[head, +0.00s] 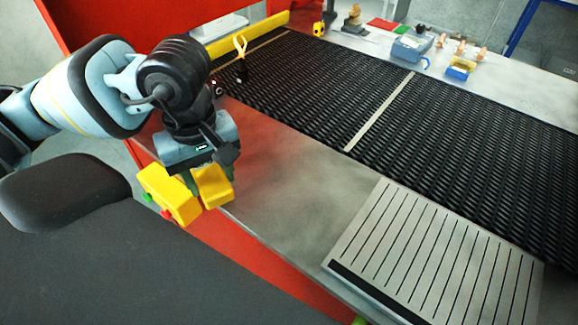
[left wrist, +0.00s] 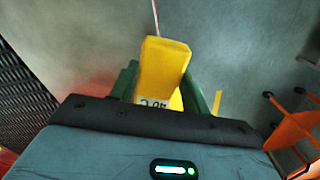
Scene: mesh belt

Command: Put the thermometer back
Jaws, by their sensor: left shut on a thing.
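The yellow thermometer (head: 213,188) is in the jaws of my left gripper (head: 208,178), over the near left edge of the metal table. In the left wrist view the thermometer (left wrist: 165,62) is a yellow block with a small display at its near end and a thin rod at its far end. The green fingers of my left gripper (left wrist: 160,86) are shut on it from both sides. Its lower part is partly hidden in the head view. My right gripper is not in view.
A yellow box (head: 165,193) with green and red buttons is close left of the thermometer. A black mesh belt (head: 340,95) crosses the table. A slotted metal plate (head: 435,255) lies at the front right. A blue device (head: 410,47) and a blue-yellow tray (head: 460,68) stand at the back.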

